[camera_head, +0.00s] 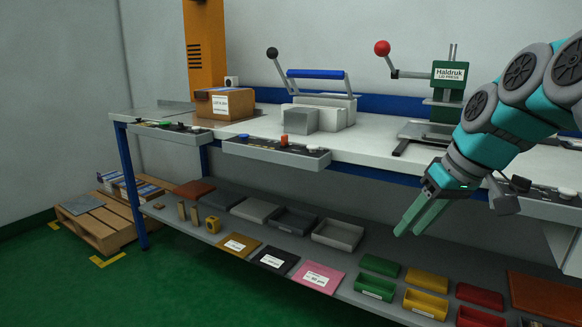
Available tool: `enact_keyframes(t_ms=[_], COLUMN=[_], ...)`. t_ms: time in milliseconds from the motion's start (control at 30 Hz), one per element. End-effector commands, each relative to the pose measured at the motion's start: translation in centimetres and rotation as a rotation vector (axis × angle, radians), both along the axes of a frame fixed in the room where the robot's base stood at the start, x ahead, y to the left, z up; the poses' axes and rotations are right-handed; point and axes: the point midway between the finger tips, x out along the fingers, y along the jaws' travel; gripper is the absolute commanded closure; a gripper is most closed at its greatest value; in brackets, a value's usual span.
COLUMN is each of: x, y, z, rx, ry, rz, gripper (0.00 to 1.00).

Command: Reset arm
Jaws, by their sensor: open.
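My gripper (424,216) is at the right, at the end of my teal and grey arm. Its two green fingers point down and left, in front of the workbench's front edge. No object shows between the fingers. The fingers overlap each other in this view, so the gap between them is hard to see. The workbench (375,160) has a pale top and a blue edge behind my gripper. The gripper appears above the lower shelf (210,240) and apart from the bins on it.
On the bench stand a cardboard box (231,104), a blue-handled device (335,105) and a green press (448,82) with a red knob. Coloured bins (425,303) sit on the shelf. A pallet (100,230) lies left; green floor is clear in front.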

Motion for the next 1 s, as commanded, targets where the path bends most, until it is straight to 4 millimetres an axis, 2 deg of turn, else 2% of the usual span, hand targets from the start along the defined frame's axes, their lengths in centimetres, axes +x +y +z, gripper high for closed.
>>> enact_keyframes(t_ms=[33, 200, 400, 600, 700, 833, 1000], x=[-1.3, -5.8, -12.2, -19.3, -22.4, -24.9, -26.1], y=[1.6, 5.4, 7.7, 8.0, 7.6, 7.1, 6.9], z=[-1.3, -6.2, -12.5, -18.5, -20.8, -22.8, -23.6], rx=[-0.012, -0.060, -0.133, -0.215, -0.248, -0.276, -0.289], ry=[0.034, 0.153, 0.287, 0.407, 0.451, 0.487, 0.502], rz=[0.004, -0.023, -0.086, -0.177, -0.219, -0.264, -0.285], gripper=[0.56, 0.56, 0.56, 0.56, 0.56, 0.56, 0.56])
